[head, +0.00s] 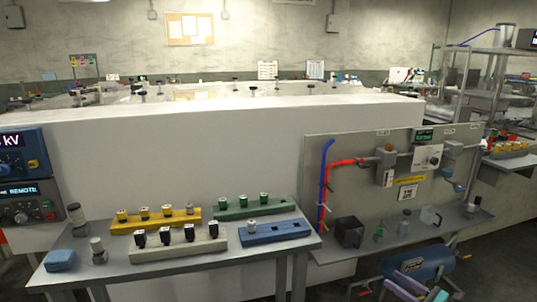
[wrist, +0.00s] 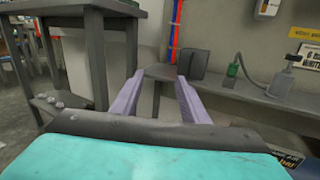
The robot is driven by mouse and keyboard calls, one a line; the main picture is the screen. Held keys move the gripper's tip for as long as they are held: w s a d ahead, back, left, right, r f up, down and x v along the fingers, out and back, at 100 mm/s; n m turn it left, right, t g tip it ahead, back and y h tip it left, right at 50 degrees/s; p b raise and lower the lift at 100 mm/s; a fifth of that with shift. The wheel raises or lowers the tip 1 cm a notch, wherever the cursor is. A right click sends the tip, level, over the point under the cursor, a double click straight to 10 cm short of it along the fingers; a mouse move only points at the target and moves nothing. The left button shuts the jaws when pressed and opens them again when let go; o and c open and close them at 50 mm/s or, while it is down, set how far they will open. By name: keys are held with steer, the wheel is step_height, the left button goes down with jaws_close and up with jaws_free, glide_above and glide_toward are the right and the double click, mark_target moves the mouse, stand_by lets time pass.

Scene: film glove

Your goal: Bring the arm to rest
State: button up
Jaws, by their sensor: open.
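My gripper (wrist: 159,79) shows in the wrist view with its two lavender fingers spread apart. Nothing is between the fingers. A dark pad and a teal body fill the bottom of that view.
A blue tank (head: 418,262) lies low under the bench on the right. A grey table (head: 215,260) at left carries coloured racks. Floor shows between table and bench.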

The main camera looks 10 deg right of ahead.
steer(key=w+a+f+n+g+y+p, duration=0.2)
steer(key=a+f+g, duration=0.1)
steer(key=a, duration=1)
steer(key=w+a+f+n+g+y+p, duration=0.2)
steer(key=a+f+g, duration=0.1)
steer(key=a, duration=0.9)
steer(key=s+a+f+n+g+p, duration=0.25)
steer(key=s+a+f+g, duration=0.2)
steer(key=a, duration=0.55)
steer(key=s+a+f+n+g+p, duration=0.25)
steer(key=s+a+f+g, duration=0.2)
steer(key=a, duration=0.45)
steer(key=s+a+f+n+g+h+p, duration=0.1)
steer(key=s+a+f+n+g+h, duration=0.15)
steer(key=s, duration=0.35)
steer(key=s+a+f+n+g+h+p, duration=0.1)
steer(key=s+f+n+h, duration=0.1)
steer(key=s+f+n, duration=0.3)
steer(key=s+a+n+g+h+p, duration=0.1)
steer(key=s+a+n+g+h, duration=0.15)
steer(key=s, duration=0.45)
steer(key=s+d+f+n+h, duration=0.3)
steer(key=s+d+n+h, duration=0.2)
steer(key=d+n, duration=0.6)
steer(key=shift+s+d+f+n+g+h+p, duration=0.15)
steer(key=shift+s+d+n+g+h+p, duration=0.15)
steer(key=shift+s+n+h, duration=0.15)
